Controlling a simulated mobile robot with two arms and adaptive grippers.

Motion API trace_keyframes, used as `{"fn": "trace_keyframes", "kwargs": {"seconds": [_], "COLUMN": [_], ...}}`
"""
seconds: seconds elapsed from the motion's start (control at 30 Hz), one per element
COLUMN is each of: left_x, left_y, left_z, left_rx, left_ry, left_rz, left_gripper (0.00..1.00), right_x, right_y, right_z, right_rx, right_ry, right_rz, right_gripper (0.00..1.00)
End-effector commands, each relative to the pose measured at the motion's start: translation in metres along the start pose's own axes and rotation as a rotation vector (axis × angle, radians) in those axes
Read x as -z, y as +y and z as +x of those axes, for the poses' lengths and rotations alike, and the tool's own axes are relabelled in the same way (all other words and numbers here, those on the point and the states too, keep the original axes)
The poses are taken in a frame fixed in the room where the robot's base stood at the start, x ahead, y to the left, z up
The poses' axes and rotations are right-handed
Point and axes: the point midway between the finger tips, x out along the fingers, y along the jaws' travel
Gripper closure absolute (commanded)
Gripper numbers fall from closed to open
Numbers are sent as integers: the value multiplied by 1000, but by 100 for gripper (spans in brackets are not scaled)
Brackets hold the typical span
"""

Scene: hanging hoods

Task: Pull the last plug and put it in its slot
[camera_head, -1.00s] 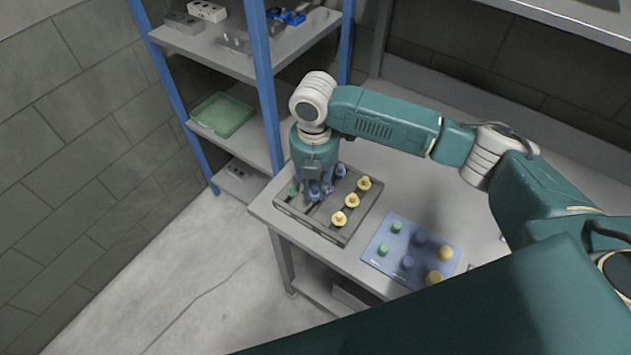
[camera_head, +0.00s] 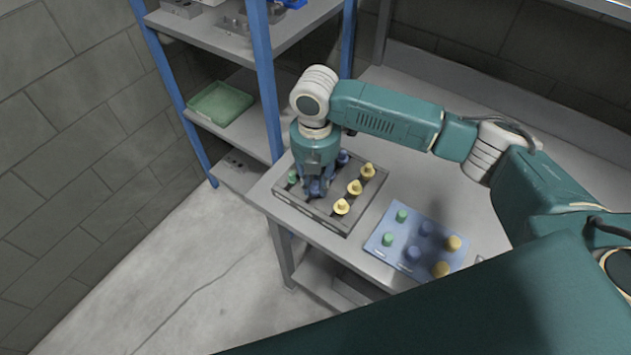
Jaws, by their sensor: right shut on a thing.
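A dark grey tray (camera_head: 327,222) sits at the left end of the grey table. It holds several yellow plugs (camera_head: 354,187) in a row at its right, a blue plug (camera_head: 343,157) at the back and a green plug (camera_head: 292,177) at its left. My right gripper (camera_head: 316,189) points down over the tray's left middle. It is shut on a blue plug (camera_head: 317,187), mostly hidden by its fingers. I cannot tell whether that plug is clear of the tray. A blue board (camera_head: 403,261) to the right bears green, blue and yellow pieces. My left gripper is not in view.
A blue-posted shelf rack (camera_head: 268,85) stands behind the table's left end, close to my right arm. It holds a green bin (camera_head: 220,104) and grey blocks. The table top (camera_head: 400,178) is clear behind the board. Bare floor lies at the left.

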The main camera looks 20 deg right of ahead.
Motion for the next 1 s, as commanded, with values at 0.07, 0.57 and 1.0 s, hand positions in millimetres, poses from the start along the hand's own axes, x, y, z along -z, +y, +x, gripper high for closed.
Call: {"fn": "trace_keyframes", "kwargs": {"seconds": [0.07,0.57,1.0], "left_x": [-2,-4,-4], "left_y": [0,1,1], "left_z": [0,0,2], "left_rx": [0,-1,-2], "left_ry": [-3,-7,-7], "left_rz": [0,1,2], "left_gripper": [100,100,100], "right_x": [0,0,0], "right_y": [0,0,0], "right_z": [0,0,6], "right_rx": [0,0,0], "right_ry": [0,0,0], "right_rz": [0,0,0], "right_gripper": [91,91,91]}}
